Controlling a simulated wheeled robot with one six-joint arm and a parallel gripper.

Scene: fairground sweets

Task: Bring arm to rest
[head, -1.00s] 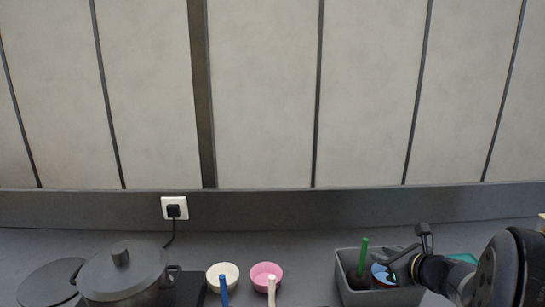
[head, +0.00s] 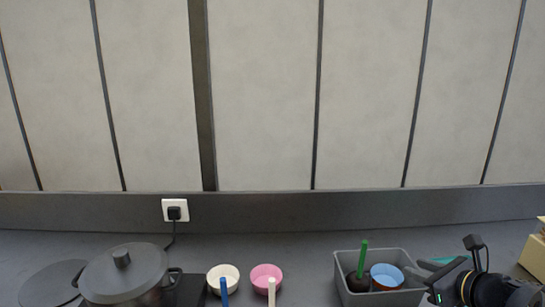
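My gripper (head: 424,276) is at the lower right of the head view, just right of the grey bin. Its dark fingers point left and look spread apart, with nothing visible between them. The wrist behind it runs off toward the bottom right corner. The grey bin (head: 345,291) holds a bowl with a blue inside (head: 386,276) and a dark round thing with a green stick (head: 363,259).
A lidded grey pot (head: 122,275) stands at the lower left beside a flat dark disc (head: 48,284). A cream bowl (head: 223,271) and a pink bowl (head: 266,271) hold sticks. A beige box (head: 536,254) is at the right edge.

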